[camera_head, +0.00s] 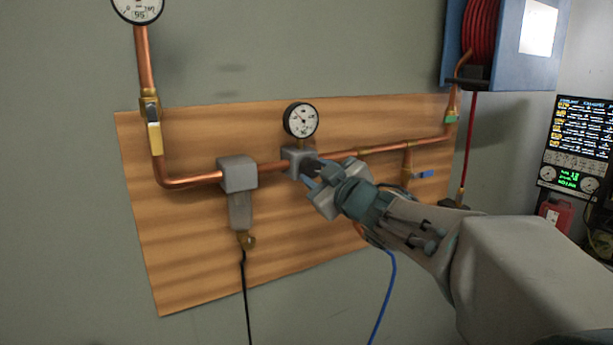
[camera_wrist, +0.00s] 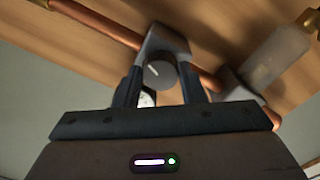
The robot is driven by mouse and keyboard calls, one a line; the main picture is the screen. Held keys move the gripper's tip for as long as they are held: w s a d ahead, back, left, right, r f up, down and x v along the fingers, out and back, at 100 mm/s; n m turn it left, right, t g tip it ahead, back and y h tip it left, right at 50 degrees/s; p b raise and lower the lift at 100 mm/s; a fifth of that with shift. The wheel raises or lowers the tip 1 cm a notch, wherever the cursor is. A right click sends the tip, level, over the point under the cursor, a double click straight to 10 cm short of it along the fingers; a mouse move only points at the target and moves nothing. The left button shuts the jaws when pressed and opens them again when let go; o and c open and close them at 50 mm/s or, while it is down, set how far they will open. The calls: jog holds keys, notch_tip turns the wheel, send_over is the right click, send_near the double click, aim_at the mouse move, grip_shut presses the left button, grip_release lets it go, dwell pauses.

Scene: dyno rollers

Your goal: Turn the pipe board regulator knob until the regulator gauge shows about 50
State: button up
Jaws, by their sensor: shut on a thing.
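The regulator body (camera_head: 293,161) is a grey block on the copper pipe of the wooden board. Its round gauge (camera_head: 300,120) has a white face and black rim and stands above it; the needle reading is too small to tell. The knob (camera_wrist: 158,73) is dark grey with a white index line and faces my wrist camera. My gripper (camera_head: 314,174) reaches in from the right at the regulator and covers the knob in the head view. In the wrist view its two fingers (camera_wrist: 160,83) stand on either side of the knob and are shut on it.
A grey filter (camera_head: 239,176) hangs left of the regulator. A yellow-handled valve (camera_head: 154,138) and a larger gauge (camera_head: 138,8) are at upper left. A blue-handled valve (camera_head: 425,174) sits right of my gripper. A blue hose (camera_head: 384,300) hangs below.

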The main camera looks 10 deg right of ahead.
jog(key=shift+f, duration=0.1)
jog(key=o, duration=1)
jog(key=p+v, duration=0.4)
jog(key=v, duration=1)
jog(key=shift+w, duration=0.1)
dwell(0.6)
